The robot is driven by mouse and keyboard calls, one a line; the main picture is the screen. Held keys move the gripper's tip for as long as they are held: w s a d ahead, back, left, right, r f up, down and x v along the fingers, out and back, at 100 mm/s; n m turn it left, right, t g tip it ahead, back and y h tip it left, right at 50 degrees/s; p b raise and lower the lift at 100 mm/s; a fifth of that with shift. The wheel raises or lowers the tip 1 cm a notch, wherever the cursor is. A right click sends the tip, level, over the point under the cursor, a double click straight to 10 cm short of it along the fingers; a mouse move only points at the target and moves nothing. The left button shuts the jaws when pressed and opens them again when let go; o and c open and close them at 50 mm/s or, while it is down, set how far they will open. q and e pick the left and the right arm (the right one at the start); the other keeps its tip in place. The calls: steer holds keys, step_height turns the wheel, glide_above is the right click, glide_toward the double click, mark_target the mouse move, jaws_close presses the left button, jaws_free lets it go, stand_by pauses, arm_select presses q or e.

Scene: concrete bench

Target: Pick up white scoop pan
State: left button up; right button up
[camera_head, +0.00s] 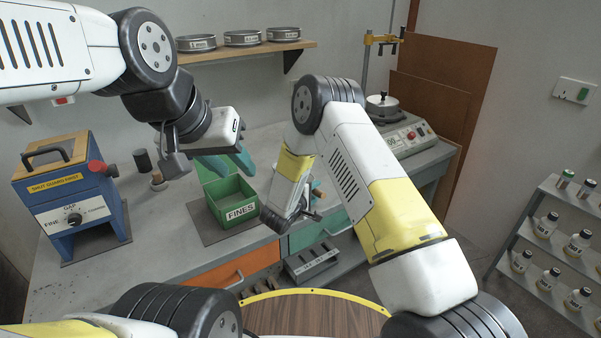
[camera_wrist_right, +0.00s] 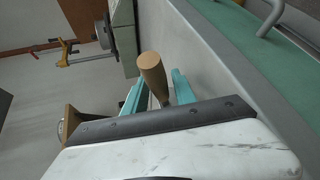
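The white body of the scoop pan cannot be made out in either view. A wooden handle (camera_wrist_right: 153,75), perhaps the pan's, stands between the teal fingers of my right gripper (camera_wrist_right: 160,92) in the right wrist view. The fingers lie close on both sides of it, but I cannot tell whether they grip it.
A green box marked FINES (camera_head: 237,213) stands on a dark mat on the bench (camera_head: 165,235). A blue riffle-like box (camera_head: 75,205) stands at the left, with a dark cylinder and a wooden-handled item beside it. A sieve shaker (camera_head: 408,137) is behind my right arm.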

steer(key=shift+x, duration=1.2)
jaws_close()
steer(key=shift+r, duration=0.15)
